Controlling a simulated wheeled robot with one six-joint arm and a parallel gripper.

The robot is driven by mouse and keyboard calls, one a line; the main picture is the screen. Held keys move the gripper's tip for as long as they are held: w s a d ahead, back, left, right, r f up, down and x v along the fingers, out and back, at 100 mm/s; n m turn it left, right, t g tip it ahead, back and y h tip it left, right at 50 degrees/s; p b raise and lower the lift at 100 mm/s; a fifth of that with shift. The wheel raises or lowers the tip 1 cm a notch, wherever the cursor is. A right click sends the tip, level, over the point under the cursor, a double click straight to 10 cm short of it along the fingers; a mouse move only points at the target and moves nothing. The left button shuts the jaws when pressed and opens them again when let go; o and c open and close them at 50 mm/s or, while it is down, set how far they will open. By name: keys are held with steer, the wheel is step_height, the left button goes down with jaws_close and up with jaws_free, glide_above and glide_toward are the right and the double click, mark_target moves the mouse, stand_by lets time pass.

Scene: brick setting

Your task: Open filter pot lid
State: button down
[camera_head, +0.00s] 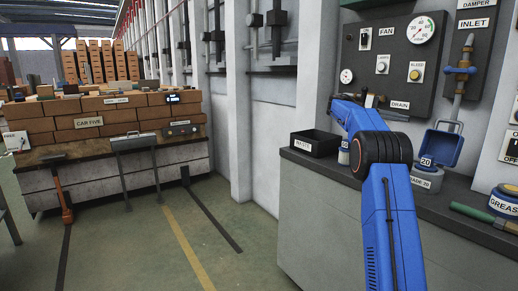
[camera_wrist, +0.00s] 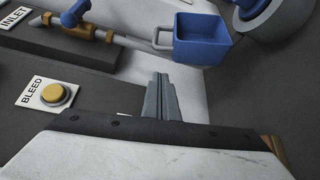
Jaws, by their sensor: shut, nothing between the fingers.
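The filter pot appears to be the blue box-like vessel (camera_head: 441,149) below the inlet pipe on the bench, with a grey loop handle at its top. It also shows in the wrist view (camera_wrist: 203,42), with the handle (camera_wrist: 163,39) at its left. I cannot tell the lid apart from the body or its position. My gripper (camera_wrist: 160,82) is shut and empty in the wrist view, short of the blue vessel and apart from it. In the head view my blue arm hides most of the gripper.
The dark panel (camera_head: 399,62) carries gauges and buttons; the yellow BLEED button (camera_wrist: 54,95) is left of my gripper. An open black tray (camera_head: 315,143) lies left of my arm. A grey round "20" piece (camera_head: 424,180) and a GREASE tin (camera_head: 505,202) stand on the bench.

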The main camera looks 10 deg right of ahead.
steer(key=s+a+f+n+t+y, duration=0.3)
steer(key=s+a+f+t, duration=0.15)
steer(key=s+a, duration=0.6)
steer(key=s+a+f+n+t+y, duration=0.25)
steer(key=s+a+t, duration=0.35)
steer(key=s+a, duration=0.5)
steer(key=s+a+f+t+y, duration=0.5)
steer(key=s+a+f+y, duration=0.3)
steer(key=s+a+f, duration=1.55)
steer(key=w+d+r+m+g+h, duration=0.1)
steer(key=w+d+r+g+h, duration=0.25)
steer(key=w+d+r, duration=0.8)
steer(key=w+d+r+m+g+h, duration=0.1)
steer(key=w+d+r+g+h, duration=0.3)
steer(key=w+d+r, duration=0.8)
steer(key=w+d+r+g+h, duration=0.2)
steer(key=w+d+r+h, duration=0.4)
steer(key=w+d, duration=0.95)
steer(key=w+d+r+m+g, duration=0.2)
steer(key=w+d+m+g, duration=0.2)
steer(key=w+d+g, duration=0.4)
steer(key=s+d+t, duration=0.1)
steer(key=s+d, duration=0.5)
steer(key=s, duration=0.3)
steer(key=shift+f+t, duration=0.15)
steer(key=shift+t, duration=0.25)
